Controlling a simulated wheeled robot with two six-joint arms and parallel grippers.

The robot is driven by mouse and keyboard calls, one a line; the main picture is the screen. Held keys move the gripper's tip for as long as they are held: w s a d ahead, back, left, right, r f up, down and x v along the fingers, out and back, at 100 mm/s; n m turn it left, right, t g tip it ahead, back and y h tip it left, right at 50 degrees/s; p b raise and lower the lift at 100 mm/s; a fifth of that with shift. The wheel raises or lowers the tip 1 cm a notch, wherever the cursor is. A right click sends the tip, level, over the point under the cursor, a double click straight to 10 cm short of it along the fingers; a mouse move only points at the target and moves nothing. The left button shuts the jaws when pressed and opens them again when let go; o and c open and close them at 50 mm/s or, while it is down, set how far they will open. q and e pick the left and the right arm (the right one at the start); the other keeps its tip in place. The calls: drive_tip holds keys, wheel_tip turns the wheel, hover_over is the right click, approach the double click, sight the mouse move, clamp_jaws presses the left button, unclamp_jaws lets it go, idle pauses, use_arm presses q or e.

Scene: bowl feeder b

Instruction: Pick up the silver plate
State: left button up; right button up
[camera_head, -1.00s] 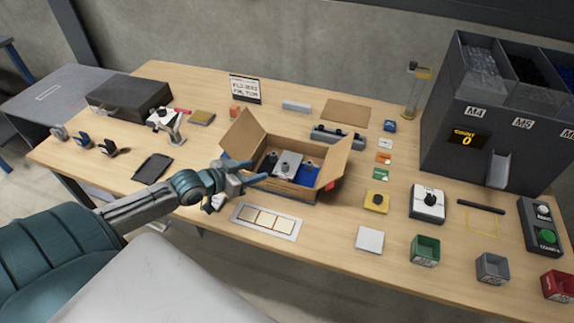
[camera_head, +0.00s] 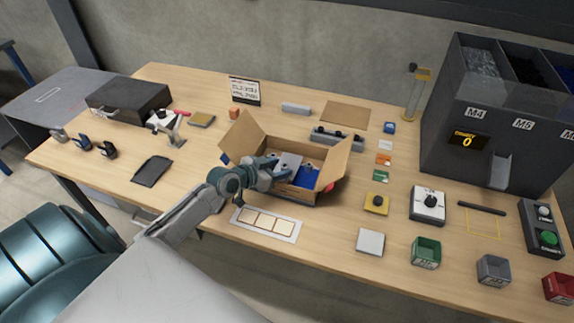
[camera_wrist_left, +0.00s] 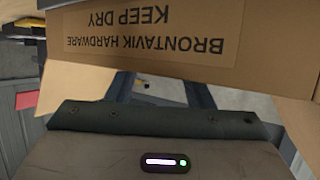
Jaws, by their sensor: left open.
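A silver plate (camera_head: 291,160) stands in an open cardboard box (camera_head: 331,170) beside a blue plate (camera_head: 307,176). Its lower left part is hidden by my left gripper. My left gripper (camera_head: 273,168) is open and empty at the left front side of the box, overlapping its near wall in the head view. In the left wrist view the box (camera_wrist_left: 225,42) fills the top with its upside-down printed label, and the two fingers (camera_wrist_left: 165,88) point toward it, partly hidden behind its edge. Whether the gripper touches the box, I cannot tell. My right gripper is not in view.
A pale tray with square cells (camera_head: 266,222) lies just in front of the box. A grey bar-shaped fixture (camera_head: 337,139) stands behind it.

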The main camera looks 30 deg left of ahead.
use_arm(q)
drive_tip(key=shift+w+f, duration=0.15)
drive_tip(key=shift+w, duration=0.1)
drive_tip(key=shift+c, duration=0.5)
clamp_jaws()
